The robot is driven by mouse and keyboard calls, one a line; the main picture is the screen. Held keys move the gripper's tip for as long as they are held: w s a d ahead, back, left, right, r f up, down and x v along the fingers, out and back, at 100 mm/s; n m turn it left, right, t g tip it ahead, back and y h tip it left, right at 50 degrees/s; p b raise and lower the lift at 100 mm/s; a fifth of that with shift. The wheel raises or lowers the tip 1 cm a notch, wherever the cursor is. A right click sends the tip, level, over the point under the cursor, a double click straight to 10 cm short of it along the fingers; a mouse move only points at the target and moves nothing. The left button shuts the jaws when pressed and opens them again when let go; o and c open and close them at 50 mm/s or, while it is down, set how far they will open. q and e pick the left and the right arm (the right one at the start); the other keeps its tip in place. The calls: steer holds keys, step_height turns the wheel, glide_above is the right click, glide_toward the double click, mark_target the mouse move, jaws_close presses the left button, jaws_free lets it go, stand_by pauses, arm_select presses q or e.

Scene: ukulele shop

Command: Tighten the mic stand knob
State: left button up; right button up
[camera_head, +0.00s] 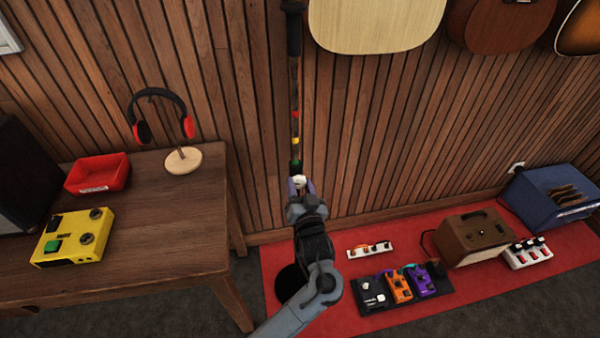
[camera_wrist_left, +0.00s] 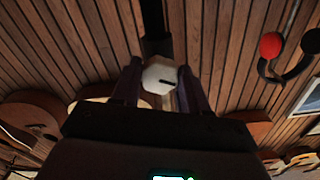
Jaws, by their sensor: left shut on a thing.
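The mic stand (camera_head: 294,95) is a thin upright pole with a dark top and red, yellow and green bands, in front of the slatted wall. Its round black base (camera_head: 290,284) is partly hidden by my left arm. The knob (camera_wrist_left: 160,75) is pale and faceted with a dark line on its face, and it sits between the fingers in the left wrist view. My left gripper (camera_head: 299,187) is shut on the knob, at the pole just below the green band. In the head view the knob is mostly covered by the fingers. My right gripper is not in view.
A wooden table (camera_head: 170,225) stands at left with headphones on a stand (camera_head: 183,159), a red tray (camera_head: 98,187) and a yellow pedal (camera_head: 72,238). A pedalboard (camera_head: 440,287) and a brown amp (camera_head: 473,238) sit on the red carpet at right. Guitars (camera_head: 375,25) hang above right.

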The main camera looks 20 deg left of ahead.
arm_select(q)
steer(key=m+p, duration=0.2)
steer(key=p, duration=0.1)
steer(key=m+p, duration=0.2)
steer(key=p, duration=0.1)
steer(key=m+p, duration=0.2)
steer(key=p, duration=0.1)
steer(key=shift+r+m, duration=0.25)
steer(key=shift+m, duration=0.05)
steer(key=shift+m+p, duration=1)
steer(key=shift+m, duration=0.1)
steer(key=shift+f+m+p, duration=0.2)
steer(key=shift+m+p, duration=0.4)
steer(key=shift+m, duration=0.3)
steer(key=o, duration=1)
steer(key=shift+o, duration=0.2)
